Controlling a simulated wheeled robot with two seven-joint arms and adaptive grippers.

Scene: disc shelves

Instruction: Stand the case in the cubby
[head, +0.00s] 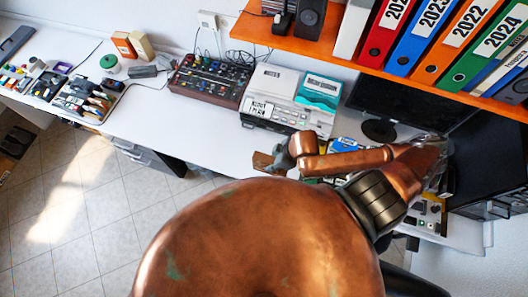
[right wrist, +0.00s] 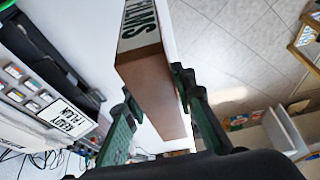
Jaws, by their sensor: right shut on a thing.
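The case (right wrist: 145,85) is a slim brown box with dark lettering on a pale end face. In the right wrist view it lies between the two green-padded fingers of my right gripper (right wrist: 152,90), which is shut on it. In the head view a small brown piece of the case (head: 262,161) shows beside my right gripper (head: 281,158), above the front edge of the desk; my copper arm hides much of the area. I cannot make out the cubby with certainty. My left gripper is not in view.
The white desk (head: 195,130) carries a white machine (head: 285,97) with a label, a dark mixer (head: 208,80) and a tool tray (head: 88,97). An orange shelf (head: 300,45) holds binders above a monitor (head: 395,105). Tiled floor (head: 60,210) lies open in front.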

